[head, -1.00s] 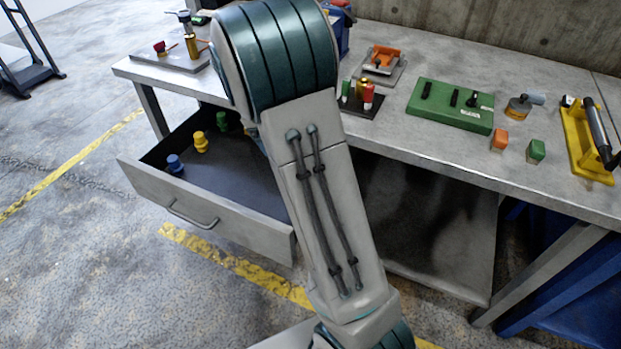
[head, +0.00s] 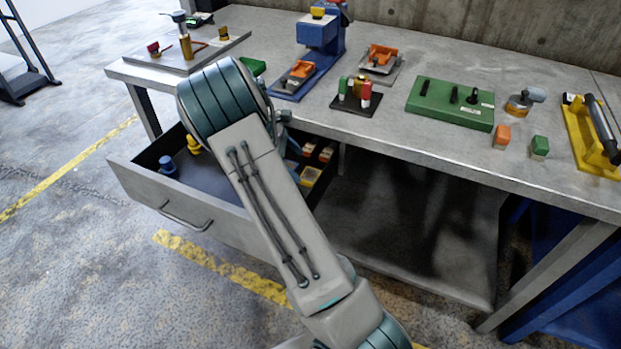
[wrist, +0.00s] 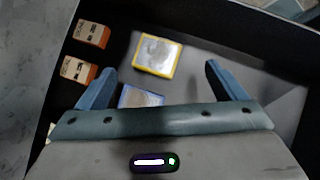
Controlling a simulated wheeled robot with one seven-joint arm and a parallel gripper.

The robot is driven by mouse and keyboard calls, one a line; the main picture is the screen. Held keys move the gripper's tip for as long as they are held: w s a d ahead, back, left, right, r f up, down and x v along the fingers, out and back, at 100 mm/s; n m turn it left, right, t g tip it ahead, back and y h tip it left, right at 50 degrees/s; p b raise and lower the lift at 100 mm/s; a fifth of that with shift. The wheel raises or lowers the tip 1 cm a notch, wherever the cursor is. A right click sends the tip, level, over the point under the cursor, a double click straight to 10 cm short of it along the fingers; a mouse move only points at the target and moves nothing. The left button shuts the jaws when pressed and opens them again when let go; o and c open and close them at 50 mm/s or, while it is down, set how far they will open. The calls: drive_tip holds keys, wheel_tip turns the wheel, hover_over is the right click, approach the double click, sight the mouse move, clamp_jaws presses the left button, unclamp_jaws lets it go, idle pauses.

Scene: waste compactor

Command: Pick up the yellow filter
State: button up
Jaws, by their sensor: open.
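The yellow filter (wrist: 159,55) is a square with a yellow frame and a pale grey centre. It lies flat in the open drawer (head: 180,218). It also shows in the head view (head: 310,177), just right of my arm. In the wrist view my gripper (wrist: 160,69) is open, with blue fingers apart and nothing held between them. The filter appears just ahead of and between the fingertips; the height gap is hard to judge. A blue-framed filter (wrist: 141,97) lies nearer, partly hidden by my gripper. My arm hides most of the gripper in the head view.
Two orange-and-white boxes (wrist: 93,34) (wrist: 78,70) lie left of the filter in the drawer. Blue (head: 168,165) and yellow (head: 193,145) knobs stand at its left end. The drawer walls and the workbench (head: 400,140) edge are close around. The drawer floor right of the filter is clear.

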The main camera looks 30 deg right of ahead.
sight(310, 175)
drive_tip(key=x, duration=0.5)
drive_tip(key=shift+d+f+b, duration=0.25)
drive_tip(key=shift+f+b, duration=0.05)
drive_tip(key=shift+b, duration=0.05)
drive_tip(key=shift+w, duration=0.1)
drive_tip(key=c, duration=1.3)
drive_tip(key=shift+r, duration=0.15)
